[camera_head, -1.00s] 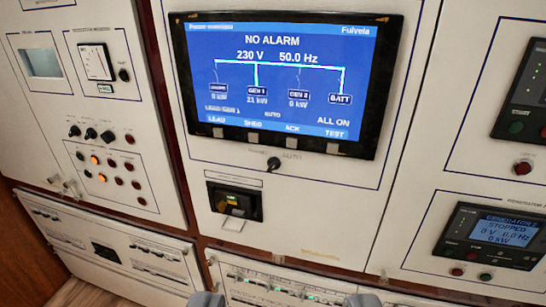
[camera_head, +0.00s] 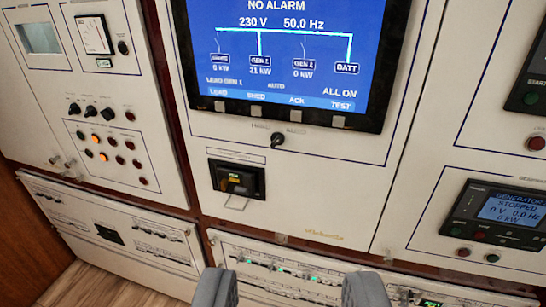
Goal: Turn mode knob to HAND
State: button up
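A small black knob (camera_head: 278,139) sits on the white centre panel, just below the big screen, with small lettering above it on both sides that is too blurred to read for certain. Its lever points up and slightly right. My gripper (camera_head: 290,292) shows at the bottom edge as two grey fingers set wide apart. It is open with nothing between the fingers. It is below the knob in the picture and apart from it.
The screen (camera_head: 283,60) reads NO ALARM, 230 V, 50.0 Hz. A black recessed unit (camera_head: 237,180) is below left of the knob. A left panel holds several knobs and buttons (camera_head: 103,139). A generator display (camera_head: 510,209) reads STOPPED. Breaker rows (camera_head: 275,262) run low down.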

aim_at(278, 138)
jog(key=k, duration=1)
jog(key=u, duration=1.05)
jog(key=i, duration=1.65)
jog(key=z, duration=1.55)
